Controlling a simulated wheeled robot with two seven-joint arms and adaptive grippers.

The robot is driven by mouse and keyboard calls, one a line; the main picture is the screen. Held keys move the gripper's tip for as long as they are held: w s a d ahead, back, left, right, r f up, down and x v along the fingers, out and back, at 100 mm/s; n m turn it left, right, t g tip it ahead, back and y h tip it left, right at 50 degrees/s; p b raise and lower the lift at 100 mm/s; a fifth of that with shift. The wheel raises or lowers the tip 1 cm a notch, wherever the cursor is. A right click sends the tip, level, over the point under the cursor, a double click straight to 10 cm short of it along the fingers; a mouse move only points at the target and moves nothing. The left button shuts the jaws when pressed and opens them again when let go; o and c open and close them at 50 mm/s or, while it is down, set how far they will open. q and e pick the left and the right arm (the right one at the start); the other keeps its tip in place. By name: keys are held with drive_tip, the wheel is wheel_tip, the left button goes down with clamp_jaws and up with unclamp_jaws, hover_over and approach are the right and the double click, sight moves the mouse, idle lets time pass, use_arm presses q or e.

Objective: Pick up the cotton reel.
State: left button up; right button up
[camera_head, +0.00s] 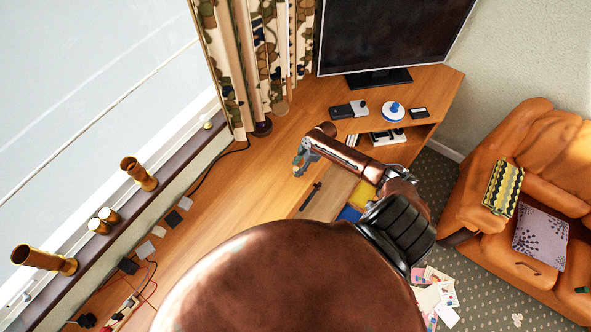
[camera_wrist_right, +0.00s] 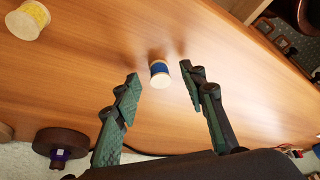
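A small reel with blue thread and pale ends (camera_wrist_right: 160,74) stands on the wooden surface in the right wrist view. A second reel, with yellow thread (camera_wrist_right: 28,20), is at that view's top left corner. My right gripper (camera_wrist_right: 159,72) is open, its two green fingers apart, with the blue reel showing between their tips; no contact is visible. In the head view my right gripper (camera_head: 301,162) is small, low over the wooden unit, and I cannot make out either reel clearly there. My left gripper is not in view.
The long wooden unit (camera_head: 230,190) carries a television (camera_head: 390,35), a blue-and-white round item (camera_head: 393,109) and small dark boxes. A dark round object (camera_wrist_right: 62,143) is at the wrist view's lower left. An orange sofa (camera_head: 480,190) is right.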

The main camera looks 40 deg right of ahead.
drive_tip(key=shift+w+a+f, duration=0.1)
drive_tip(key=shift+f, duration=0.2)
drive_tip(key=c, duration=0.9)
drive_tip(key=shift+r, duration=0.1)
drive_tip(key=shift+c, duration=0.2)
